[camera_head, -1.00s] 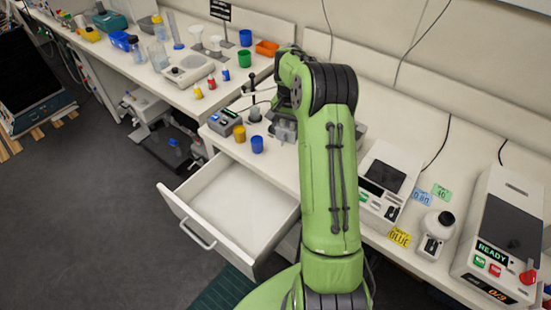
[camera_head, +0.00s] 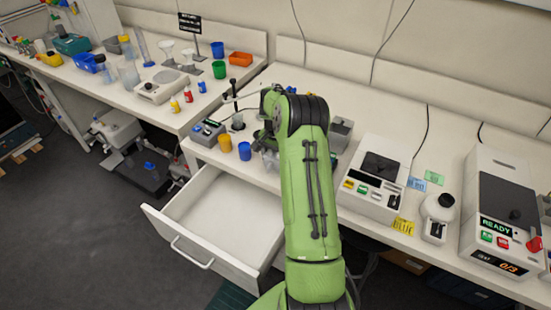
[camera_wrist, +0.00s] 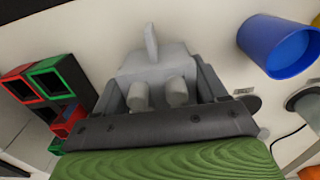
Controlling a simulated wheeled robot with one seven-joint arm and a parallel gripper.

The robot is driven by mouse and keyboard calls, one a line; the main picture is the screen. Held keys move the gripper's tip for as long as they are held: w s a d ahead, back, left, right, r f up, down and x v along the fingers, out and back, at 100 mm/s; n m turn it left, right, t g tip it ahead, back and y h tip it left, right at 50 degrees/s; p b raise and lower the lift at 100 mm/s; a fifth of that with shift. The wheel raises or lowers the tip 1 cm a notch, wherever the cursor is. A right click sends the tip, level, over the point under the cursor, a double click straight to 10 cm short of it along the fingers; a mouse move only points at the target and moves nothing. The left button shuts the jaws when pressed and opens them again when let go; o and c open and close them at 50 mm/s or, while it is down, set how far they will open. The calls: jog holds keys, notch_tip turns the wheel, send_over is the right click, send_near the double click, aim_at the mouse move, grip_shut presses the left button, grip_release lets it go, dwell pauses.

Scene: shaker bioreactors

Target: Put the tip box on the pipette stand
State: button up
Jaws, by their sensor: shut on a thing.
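My gripper (camera_wrist: 160,95) is shut on a grey block-like thing (camera_wrist: 155,65) with an upright tab on its top, seen in the wrist view; I take it to be the tip box. In the head view the held thing (camera_head: 271,160) shows in part beside my green arm, right of the blue cup (camera_head: 244,150). The likely pipette stand (camera_head: 237,122), with an upright dark-topped rod, is on the bench behind the cups. In the wrist view a grey round part (camera_wrist: 305,100) is at the right edge; I cannot tell if it is the stand.
An open, empty-looking drawer (camera_head: 222,213) juts out below the bench. A yellow cup (camera_head: 225,143) and a small control unit (camera_head: 207,131) are left of the blue cup. Red and green framed dark boxes (camera_wrist: 45,85) show in the wrist view. Machines fill the bench's right side.

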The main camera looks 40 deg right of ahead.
jog(key=shift+d, duration=0.1)
jog(key=shift+f, duration=0.15)
jog(key=shift+f, duration=0.1)
jog(key=o, duration=1.1)
jog(key=shift+c, duration=0.2)
